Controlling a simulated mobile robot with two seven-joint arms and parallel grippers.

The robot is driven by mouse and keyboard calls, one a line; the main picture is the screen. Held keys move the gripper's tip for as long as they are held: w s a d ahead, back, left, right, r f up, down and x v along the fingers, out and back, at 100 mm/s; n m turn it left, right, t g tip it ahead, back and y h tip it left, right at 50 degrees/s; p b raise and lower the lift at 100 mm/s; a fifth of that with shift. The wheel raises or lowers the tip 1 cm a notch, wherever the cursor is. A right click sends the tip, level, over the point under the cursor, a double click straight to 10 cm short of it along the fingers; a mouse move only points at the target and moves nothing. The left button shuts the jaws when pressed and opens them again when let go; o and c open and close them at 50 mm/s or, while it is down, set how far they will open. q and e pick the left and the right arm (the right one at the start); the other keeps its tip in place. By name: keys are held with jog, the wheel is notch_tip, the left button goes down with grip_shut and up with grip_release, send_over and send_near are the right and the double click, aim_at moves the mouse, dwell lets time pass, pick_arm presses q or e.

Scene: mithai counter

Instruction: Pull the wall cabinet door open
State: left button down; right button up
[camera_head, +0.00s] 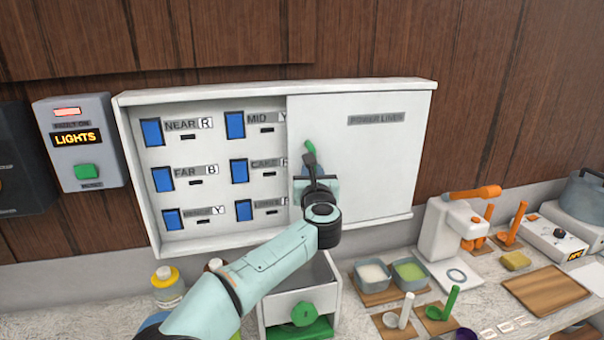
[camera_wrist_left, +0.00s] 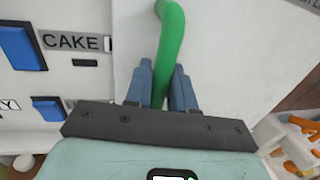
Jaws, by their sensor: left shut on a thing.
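The white wall cabinet (camera_head: 200,245) hangs on the wood wall, its left half uncovered. Its white door panel (camera_head: 375,165), labelled "POWER LINES", covers the right half. The green handle (camera_head: 309,146) is near the panel's left edge, mostly hidden by my gripper in the head view. In the left wrist view the green handle (camera_wrist_left: 171,35) runs down between the two fingers. My left gripper (camera_head: 311,160) is shut on it; its fingers also show in the left wrist view (camera_wrist_left: 160,78). My right gripper is not in view.
Blue switches (camera_head: 151,132) with labels fill the uncovered half. A grey lights box (camera_head: 80,145) is on the wall at left. Below is a counter with a white drawer unit (camera_head: 300,300), bowls (camera_head: 410,273), a white and orange machine (camera_head: 440,225) and a wooden board (camera_head: 550,290).

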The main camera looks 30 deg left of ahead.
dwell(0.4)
pick_arm(q)
jog(key=c, duration=1.1)
grip_release()
jog(key=shift+s+d+f+b, duration=0.15)
jog(key=shift+s+d+b, duration=0.1)
jog(key=shift+s+b, duration=0.1)
jog(key=b+v, duration=0.2)
jog(key=v, duration=0.4)
jog(key=b+v, duration=0.2)
jog(key=v, duration=0.4)
jog(key=shift+s+d+r, duration=0.1)
jog(key=shift+s+r, duration=0.15)
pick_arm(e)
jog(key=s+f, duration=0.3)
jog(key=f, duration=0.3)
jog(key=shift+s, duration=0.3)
pick_arm(q)
jog(key=shift+f, duration=0.1)
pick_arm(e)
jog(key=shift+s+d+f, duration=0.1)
